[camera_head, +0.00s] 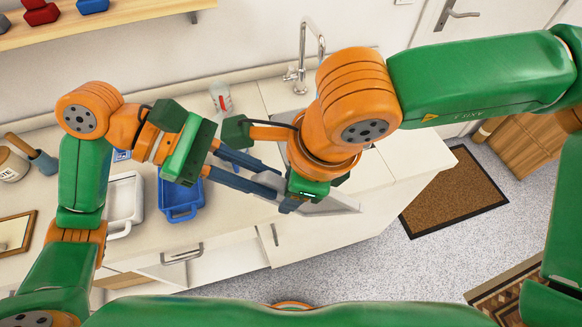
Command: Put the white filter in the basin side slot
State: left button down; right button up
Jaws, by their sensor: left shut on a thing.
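My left gripper (268,182) reaches right over the counter, its two dark blue fingers shut on a pale flat piece (335,207). This looks like the white filter, but my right arm hides most of it. The orange wrist of my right arm is just above it. My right gripper (292,200) is beside the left fingertips, and its fingers are mostly hidden, so I cannot tell whether it is open. The sink basin (283,98) is behind my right wrist, under the tap. Its side slot cannot be made out.
A blue tub (181,213) and a white tray (124,200) stand on the counter at left. A chrome tap (303,60) rises at the back, with a bottle (221,98) left of it. A drawer (185,262) at the front appears open. A brown mat (455,195) lies on the floor.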

grip_shut()
pick_arm(q)
jog(key=c, duration=0.7)
grip_release()
